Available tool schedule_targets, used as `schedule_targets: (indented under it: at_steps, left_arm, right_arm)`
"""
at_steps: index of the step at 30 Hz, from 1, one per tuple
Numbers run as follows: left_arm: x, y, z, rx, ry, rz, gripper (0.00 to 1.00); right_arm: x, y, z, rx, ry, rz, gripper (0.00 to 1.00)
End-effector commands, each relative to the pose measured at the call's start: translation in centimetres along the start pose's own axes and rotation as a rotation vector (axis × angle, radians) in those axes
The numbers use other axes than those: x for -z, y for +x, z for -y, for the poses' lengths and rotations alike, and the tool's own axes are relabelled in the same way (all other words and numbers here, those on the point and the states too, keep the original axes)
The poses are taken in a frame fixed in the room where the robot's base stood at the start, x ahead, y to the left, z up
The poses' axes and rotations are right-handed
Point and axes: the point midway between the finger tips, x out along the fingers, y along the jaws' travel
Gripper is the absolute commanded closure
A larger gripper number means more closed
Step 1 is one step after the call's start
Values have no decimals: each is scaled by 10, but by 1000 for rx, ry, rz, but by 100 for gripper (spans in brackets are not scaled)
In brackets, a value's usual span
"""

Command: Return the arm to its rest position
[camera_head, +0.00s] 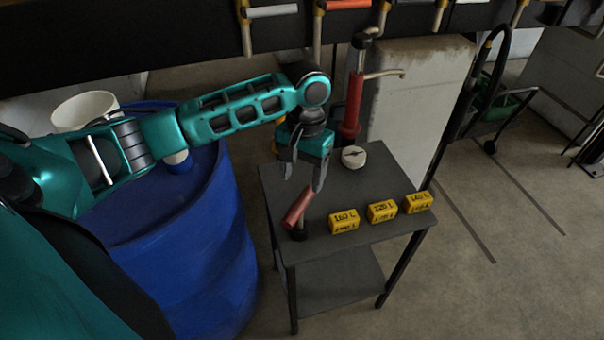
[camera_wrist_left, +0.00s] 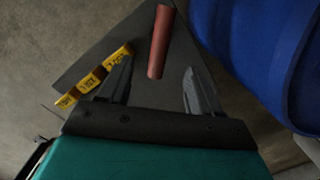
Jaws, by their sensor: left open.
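My left arm (camera_head: 240,108) is teal and reaches in from the left over a blue barrel. My left gripper (camera_head: 303,185) is open above the small dark table (camera_head: 375,235). A red cylindrical handle (camera_head: 297,208) on a dark base leans tilted at the table's front left, just below the fingertips. In the left wrist view the red handle (camera_wrist_left: 160,42) shows ahead of and between the open fingers (camera_wrist_left: 158,88), with nothing held. My right gripper is not in view.
Three yellow labelled blocks (camera_head: 382,211) stand along the table's front right. A round white gauge (camera_head: 353,157) and a red upright post (camera_head: 351,105) are at the back. The blue barrel (camera_head: 210,250) stands left of the table. Pipes with handles (camera_head: 272,11) run along the top.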

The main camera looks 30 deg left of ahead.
Motion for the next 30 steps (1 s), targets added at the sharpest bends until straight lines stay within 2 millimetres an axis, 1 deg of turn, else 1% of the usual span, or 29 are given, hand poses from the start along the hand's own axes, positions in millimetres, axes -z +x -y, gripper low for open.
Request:
schedule_targets:
  at_steps: [20,23,26,30]
  left_arm:
    - [-1,2,-2,-1,5,0,36]
    - [-8,11,-12,-12,44,-6,36]
    - [-22,28,-34,-37,127,-29,36]
    - [-53,52,-72,-97,259,-97,36]
  right_arm:
    - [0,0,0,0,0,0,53]
    - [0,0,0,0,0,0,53]
    - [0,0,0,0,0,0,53]
    - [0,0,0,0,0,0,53]
